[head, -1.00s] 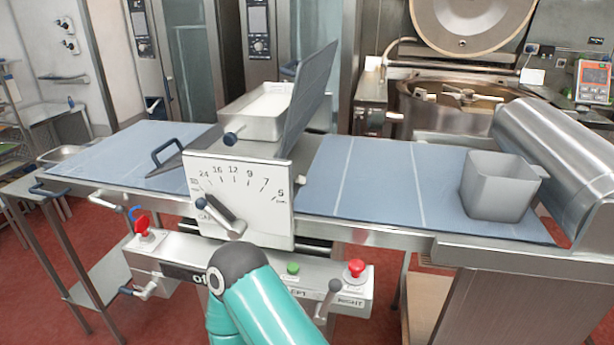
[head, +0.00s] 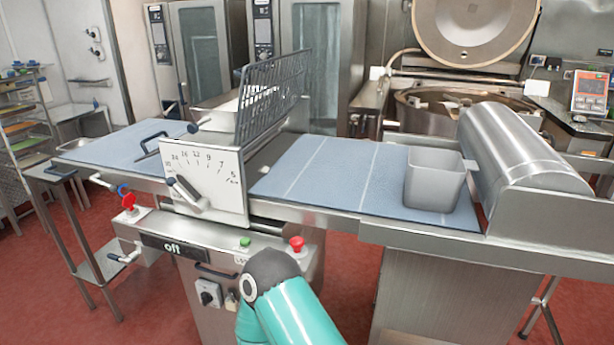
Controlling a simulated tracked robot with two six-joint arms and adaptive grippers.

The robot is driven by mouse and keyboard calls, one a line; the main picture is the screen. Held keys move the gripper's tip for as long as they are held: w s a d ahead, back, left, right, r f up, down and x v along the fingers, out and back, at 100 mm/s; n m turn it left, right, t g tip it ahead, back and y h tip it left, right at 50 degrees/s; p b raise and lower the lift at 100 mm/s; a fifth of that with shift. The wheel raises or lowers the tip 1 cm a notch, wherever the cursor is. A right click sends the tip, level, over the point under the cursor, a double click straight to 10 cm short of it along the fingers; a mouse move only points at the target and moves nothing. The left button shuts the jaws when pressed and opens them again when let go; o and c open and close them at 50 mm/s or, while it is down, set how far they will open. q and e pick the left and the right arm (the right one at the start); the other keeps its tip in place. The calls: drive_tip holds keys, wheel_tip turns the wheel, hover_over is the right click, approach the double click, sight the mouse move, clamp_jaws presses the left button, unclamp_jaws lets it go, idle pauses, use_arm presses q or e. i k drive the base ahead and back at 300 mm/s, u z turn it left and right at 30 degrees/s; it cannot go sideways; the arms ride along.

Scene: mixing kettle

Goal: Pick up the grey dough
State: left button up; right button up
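I cannot make out any piece of grey dough for certain. A grey square tub-shaped thing (head: 435,182) stands upright at the right end of the blue belt (head: 318,172) of a dough sheeter. Its inside is mostly hidden by its front wall. A pale tray (head: 222,112) sits behind the dial plate, partly hidden by the wire guard (head: 270,95); what it holds is unclear. Neither of my grippers is in view. Only a teal link of one of my arms, with a dark joint cap, shows at the bottom middle, in front of the sheeter.
The sheeter's dial plate (head: 205,180) and its control panel with a red button (head: 297,243) face me. A steel roller cover (head: 522,160) closes off the belt's right end. A large kettle (head: 465,105) with raised lid stands behind. Red floor (head: 55,275) is clear at the left front.

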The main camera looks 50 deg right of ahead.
sight(264, 170)
drive_tip(key=z, duration=0.1)
drive_tip(key=k, duration=0.9)
drive_tip(key=z, duration=0.6)
drive_tip(key=i, duration=0.45)
drive_tip(key=z, duration=0.05)
